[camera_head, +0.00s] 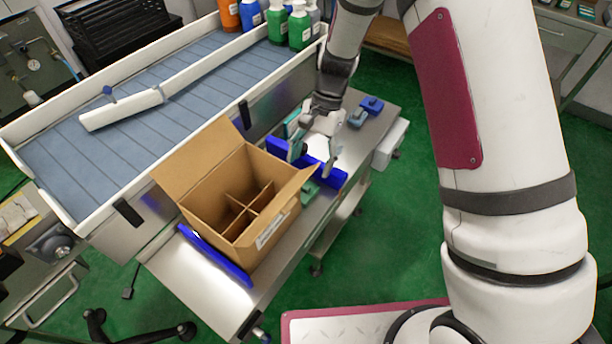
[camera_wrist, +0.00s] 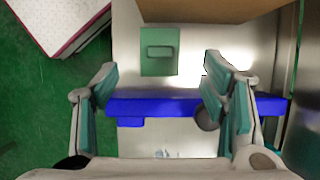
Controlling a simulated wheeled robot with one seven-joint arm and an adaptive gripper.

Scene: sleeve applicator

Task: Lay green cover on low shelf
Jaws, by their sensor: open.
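The green cover (camera_head: 310,190) is a small flat piece on the steel table, just right of the cardboard box in the head view, partly hidden by the box flap. In the wrist view the green cover (camera_wrist: 159,62) is a rectangle with a raised grip, ahead of and between my fingertips. My gripper (camera_head: 314,160) is open, fingers spread and pointing down over the table. It holds nothing in the wrist view (camera_wrist: 160,80). A low shelf (camera_head: 345,212) seems to show under the table's right end, mostly hidden.
A blue bar (camera_wrist: 165,105) crosses below my fingers. The open divided cardboard box (camera_head: 240,195) stands close by, with another blue bar (camera_head: 215,256) on its near side. Small blue (camera_head: 371,105) and grey-blue (camera_head: 357,118) blocks lie toward the table's far end. The conveyor (camera_head: 150,95) runs behind.

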